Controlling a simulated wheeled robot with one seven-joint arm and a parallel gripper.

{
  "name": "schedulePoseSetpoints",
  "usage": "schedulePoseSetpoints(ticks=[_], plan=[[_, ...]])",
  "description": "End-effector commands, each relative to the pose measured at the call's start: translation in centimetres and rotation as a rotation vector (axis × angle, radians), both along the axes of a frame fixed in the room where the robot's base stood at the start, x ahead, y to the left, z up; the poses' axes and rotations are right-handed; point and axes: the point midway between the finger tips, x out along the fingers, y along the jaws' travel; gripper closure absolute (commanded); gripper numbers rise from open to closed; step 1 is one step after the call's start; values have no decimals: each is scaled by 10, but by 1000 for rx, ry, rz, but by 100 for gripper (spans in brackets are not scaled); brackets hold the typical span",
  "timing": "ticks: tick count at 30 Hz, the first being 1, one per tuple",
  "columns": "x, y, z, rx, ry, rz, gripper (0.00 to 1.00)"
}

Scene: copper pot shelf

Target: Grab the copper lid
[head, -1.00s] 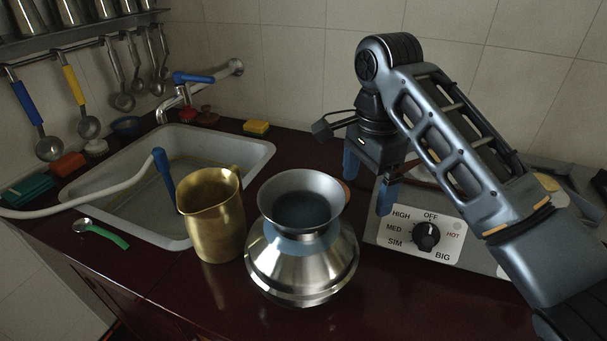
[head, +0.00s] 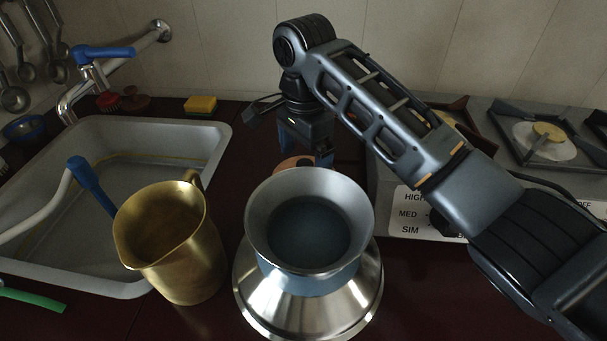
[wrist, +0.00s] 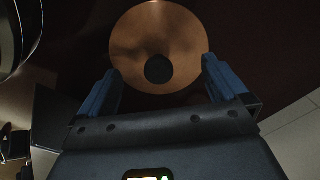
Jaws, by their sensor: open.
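The copper lid (wrist: 135,45) is a round copper disc with a dark knob (wrist: 158,69) at its middle, lying on the dark counter in the wrist view. In the head view only a small part of the lid (head: 288,164) shows behind the steel pot's rim. My gripper (wrist: 160,85) is open, with its blue fingers apart near the lid's lower edge on either side and nothing between them but the lid's near part in view. In the head view my gripper (head: 308,160) points down behind the pot, its fingertips partly hidden.
A steel pot (head: 255,289) stands in front of my gripper, with a brass jug (head: 190,265) to its left. The sink (head: 215,135) is at left, and the stove (head: 480,125) with its knob panel is at right. A yellow sponge (head: 200,104) lies behind the sink.

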Motion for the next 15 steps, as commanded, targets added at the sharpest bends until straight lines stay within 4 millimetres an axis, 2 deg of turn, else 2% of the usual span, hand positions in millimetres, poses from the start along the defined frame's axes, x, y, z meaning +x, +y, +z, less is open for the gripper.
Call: schedulePoseSetpoints(ticks=[3, 6, 13, 15], plan=[[0, -1, -16, -2, 1, -1, 0], [0, -1, -23, -1, 0, -1, 0], [0, -1, -25, 0, 0, -1, 0], [0, -1, -25, 0, 0, -1, 5]])
